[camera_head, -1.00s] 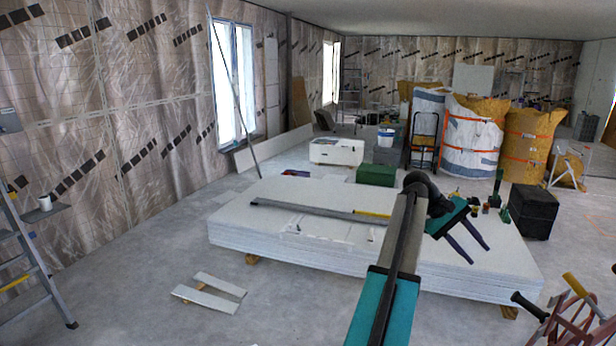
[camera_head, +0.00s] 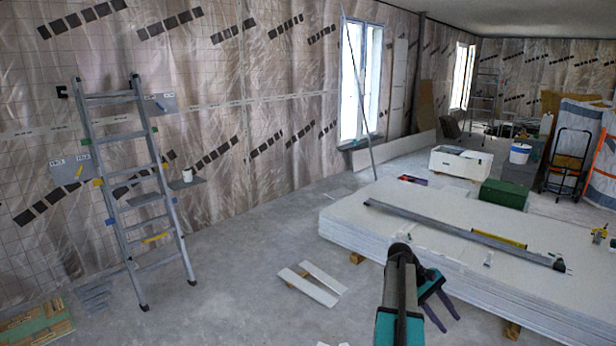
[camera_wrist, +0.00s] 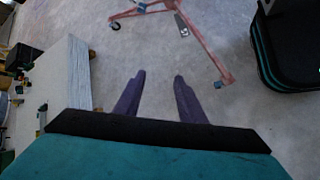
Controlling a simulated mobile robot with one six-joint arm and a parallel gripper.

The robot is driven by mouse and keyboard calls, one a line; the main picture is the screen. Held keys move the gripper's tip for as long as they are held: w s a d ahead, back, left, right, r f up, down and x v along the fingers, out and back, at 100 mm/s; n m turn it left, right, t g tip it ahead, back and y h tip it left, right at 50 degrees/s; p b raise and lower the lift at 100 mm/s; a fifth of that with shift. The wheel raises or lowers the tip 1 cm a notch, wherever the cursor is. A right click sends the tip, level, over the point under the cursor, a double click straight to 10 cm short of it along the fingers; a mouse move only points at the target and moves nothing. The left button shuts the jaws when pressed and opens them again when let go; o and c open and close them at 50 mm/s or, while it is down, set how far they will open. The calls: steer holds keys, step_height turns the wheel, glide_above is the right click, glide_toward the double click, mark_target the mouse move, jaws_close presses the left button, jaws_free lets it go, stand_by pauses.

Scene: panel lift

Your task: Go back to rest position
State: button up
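My gripper (camera_head: 443,312) shows in the head view at the lower middle, at the end of my teal and black arm, in front of the near edge of the panel stack. In the wrist view my gripper (camera_wrist: 160,80) has its two dark purple fingers apart with bare floor between them. It is open and holds nothing. The stack of white panels (camera_head: 350,222) lies low on wooden blocks at the right, with a long grey level bar (camera_head: 450,230) on top. The panel stack (camera_wrist: 60,90) also shows at the left of the wrist view.
An aluminium ladder (camera_head: 130,180) leans by the foil-lined wall at left. Two pale boards (camera_head: 308,284) lie on the floor. A green box (camera_head: 503,194) and a white crate (camera_head: 460,162) stand behind the stack. A red wheeled frame (camera_wrist: 205,45) stands on the floor in the wrist view.

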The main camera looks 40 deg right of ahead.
steer(key=w+a+f+n, duration=0.2)
steer(key=w+a+f, duration=0.4)
steer(key=a, duration=0.4)
steer(key=w+a+f+n+t, duration=0.1)
steer(key=w+a+f+n, duration=0.15)
steer(key=a+f, duration=0.7)
steer(key=w+a+f+n, duration=0.2)
steer(key=w+a+f, duration=0.4)
steer(key=a, duration=0.5)
steer(key=s+a+f+y, duration=0.1)
steer(key=s+a+f, duration=0.4)
steer(key=a, duration=0.5)
steer(key=s+a+f+m+y, duration=0.1)
steer(key=s+a+f, duration=0.4)
steer(key=a, duration=0.6)
steer(key=s+a+f+m+t+y, duration=0.1)
steer(key=s+a+f, duration=0.4)
steer(key=a, duration=0.6)
steer(key=shift+s+a+f, duration=0.15)
steer(key=shift+s+a, duration=0.1)
steer(key=shift+s, duration=0.3)
